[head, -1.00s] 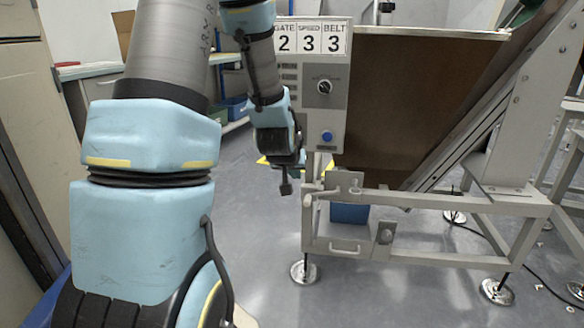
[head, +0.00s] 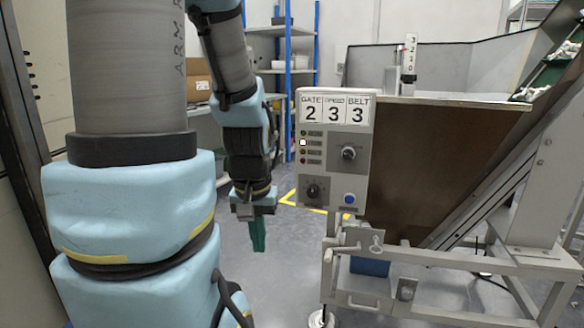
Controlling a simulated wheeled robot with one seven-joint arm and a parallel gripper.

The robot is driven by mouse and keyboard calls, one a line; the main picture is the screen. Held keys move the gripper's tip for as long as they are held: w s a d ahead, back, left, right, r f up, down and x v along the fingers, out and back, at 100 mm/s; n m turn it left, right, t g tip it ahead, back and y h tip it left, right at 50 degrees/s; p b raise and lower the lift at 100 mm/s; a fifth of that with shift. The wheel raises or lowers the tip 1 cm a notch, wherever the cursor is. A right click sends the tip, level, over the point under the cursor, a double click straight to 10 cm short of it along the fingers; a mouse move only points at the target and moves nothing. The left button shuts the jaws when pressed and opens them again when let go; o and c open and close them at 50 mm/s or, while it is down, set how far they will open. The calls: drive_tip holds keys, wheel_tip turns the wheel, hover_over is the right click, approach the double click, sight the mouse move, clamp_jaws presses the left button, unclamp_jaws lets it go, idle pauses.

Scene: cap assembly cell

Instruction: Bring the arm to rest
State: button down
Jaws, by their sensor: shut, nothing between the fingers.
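My arm hangs down on the left side of the head view. My gripper (head: 257,236) is at its lower end, pointing down, with narrow dark green fingers close together. They are shut and hold nothing. The gripper hangs in the air left of the control panel (head: 335,150), with a gap between them in the picture. How far it is from the panel in depth is hard to tell.
The panel shows GATE 2, SPEED 3, BELT 3, with knobs and a blue button (head: 349,199). Right of it stand a brown hopper (head: 440,150) and a grey frame (head: 430,258). Shelves (head: 290,72) stand behind. Floor (head: 284,265) below the gripper looks clear.

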wheel_tip(320, 180, up, 24)
drive_tip(key=p, duration=2.1)
drive_tip(key=shift+f, duration=0.2)
drive_tip(key=shift+f, duration=0.15)
